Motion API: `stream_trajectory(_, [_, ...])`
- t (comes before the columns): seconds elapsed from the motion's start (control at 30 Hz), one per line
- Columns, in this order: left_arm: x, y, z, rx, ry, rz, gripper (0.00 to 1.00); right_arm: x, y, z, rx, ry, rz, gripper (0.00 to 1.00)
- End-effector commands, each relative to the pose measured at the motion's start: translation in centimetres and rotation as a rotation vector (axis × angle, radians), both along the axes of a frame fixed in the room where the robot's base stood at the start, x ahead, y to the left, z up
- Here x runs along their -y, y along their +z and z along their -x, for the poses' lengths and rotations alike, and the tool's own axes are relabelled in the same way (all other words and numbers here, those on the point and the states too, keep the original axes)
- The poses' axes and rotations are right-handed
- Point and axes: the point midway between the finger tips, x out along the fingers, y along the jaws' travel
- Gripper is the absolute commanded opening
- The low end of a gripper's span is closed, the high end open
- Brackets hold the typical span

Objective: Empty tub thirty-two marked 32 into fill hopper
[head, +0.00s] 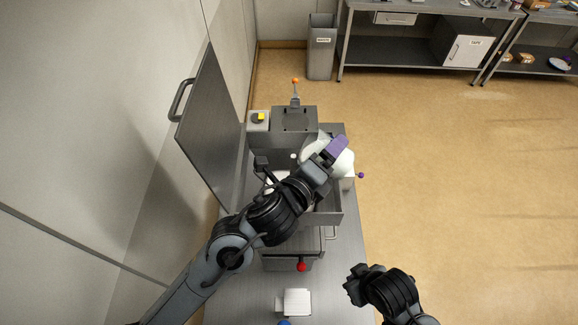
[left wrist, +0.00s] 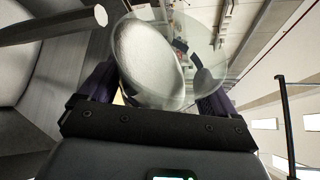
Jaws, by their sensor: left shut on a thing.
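My left gripper (head: 336,151), with purple fingers, is shut on a rounded whitish tub (head: 312,153) above the grey machine. In the left wrist view the tub (left wrist: 148,62) is clear-walled, with white stuff inside it, and sits between the purple fingers. The white surface slants across the tub. No marking 32 is readable. The gripper and tub cover part of the open-topped grey box (head: 328,218) below, and I cannot tell for sure which part is the fill hopper. My right gripper (head: 357,284) is dark, low on the right, away from the machine; its jaws are unclear.
A grey door (head: 212,130) stands open at left. Behind the tub are a machine block (head: 296,120) with an orange-knobbed lever (head: 295,84) and a yellow button (head: 261,117). A red knob (head: 301,267) and a white block (head: 297,302) are nearer. Floor at right is clear.

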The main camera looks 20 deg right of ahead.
Motion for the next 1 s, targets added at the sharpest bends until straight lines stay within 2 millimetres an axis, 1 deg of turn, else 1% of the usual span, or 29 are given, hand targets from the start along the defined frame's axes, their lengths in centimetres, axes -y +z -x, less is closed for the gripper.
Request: stream_trajectory(1.0, [-0.21, -0.41, -0.14, -0.062, -0.001, 0.095, 0.48, 0.02, -0.24, -0.01, 0.0, 0.001, 0.001, 0.0])
